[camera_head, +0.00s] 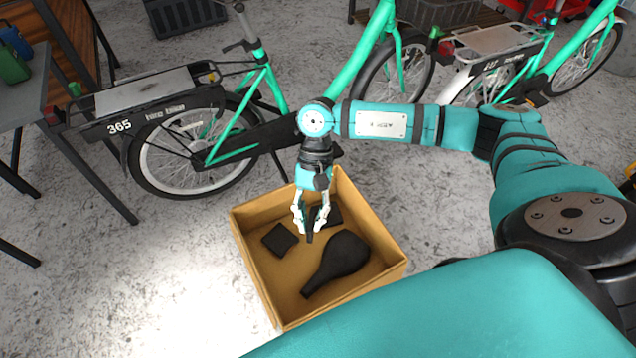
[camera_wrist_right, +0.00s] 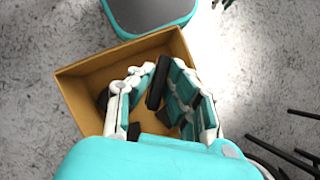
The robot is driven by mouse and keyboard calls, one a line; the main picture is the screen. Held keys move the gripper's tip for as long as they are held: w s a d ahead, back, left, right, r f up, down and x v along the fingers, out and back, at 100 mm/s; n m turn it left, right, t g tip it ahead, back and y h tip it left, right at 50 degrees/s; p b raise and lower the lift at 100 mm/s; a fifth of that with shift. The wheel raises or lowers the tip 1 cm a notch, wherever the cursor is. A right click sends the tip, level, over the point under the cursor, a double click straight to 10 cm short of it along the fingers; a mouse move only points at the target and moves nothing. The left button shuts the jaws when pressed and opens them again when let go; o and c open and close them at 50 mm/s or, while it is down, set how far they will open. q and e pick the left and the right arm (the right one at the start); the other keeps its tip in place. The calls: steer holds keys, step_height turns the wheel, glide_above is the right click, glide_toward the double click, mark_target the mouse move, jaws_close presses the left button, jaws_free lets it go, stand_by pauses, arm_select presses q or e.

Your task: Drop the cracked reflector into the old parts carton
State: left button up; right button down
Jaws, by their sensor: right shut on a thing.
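The old parts carton (camera_head: 252,262) is an open tan box on the floor in the head view. It also shows in the right wrist view (camera_wrist_right: 105,64). My right gripper (camera_head: 311,228) points down over the carton's opening. It is shut on a thin, dark piece (camera_wrist_right: 157,83), likely the cracked reflector, seen nearly edge-on in the right wrist view. No crack can be made out. I cannot tell exactly how high above the carton's floor the piece is. My left gripper is not in view.
Inside the carton lie a black saddle (camera_head: 341,258), a flat black square (camera_head: 279,239) and another dark block (camera_head: 331,216) partly behind my gripper. Green bikes (camera_head: 190,135) stand behind the carton. A grey table (camera_head: 28,85) is at the left. The floor left of the carton is clear.

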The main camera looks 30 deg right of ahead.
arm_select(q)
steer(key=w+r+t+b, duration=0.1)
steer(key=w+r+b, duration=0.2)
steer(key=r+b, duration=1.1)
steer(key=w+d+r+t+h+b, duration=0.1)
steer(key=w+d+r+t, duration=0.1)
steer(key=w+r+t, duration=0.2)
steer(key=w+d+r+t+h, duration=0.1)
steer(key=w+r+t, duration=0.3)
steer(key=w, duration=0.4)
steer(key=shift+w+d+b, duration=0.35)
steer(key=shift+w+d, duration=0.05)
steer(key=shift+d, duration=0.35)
arm_select(e)
steer(key=w+d+f+m+t, duration=0.1)
steer(key=w+f+m, duration=0.1)
steer(key=f, duration=0.3)
steer(key=w+d+f+m+t+y, duration=0.1)
steer(key=w+f+m+t, duration=0.1)
steer(key=f+m, duration=0.3)
steer(key=w+d+f+m+t+y, duration=0.1)
steer(key=w+d+f+m+t, duration=0.1)
steer(key=f, duration=0.3)
steer(key=shift+w+f+m, duration=0.4)
steer(key=shift+w+m, duration=0.4)
steer(key=shift+w, duration=0.05)
steer(key=c, duration=1.2)
jaws_free()
steer(key=shift+c, duration=0.2)
steer(key=shift+r, duration=0.1)
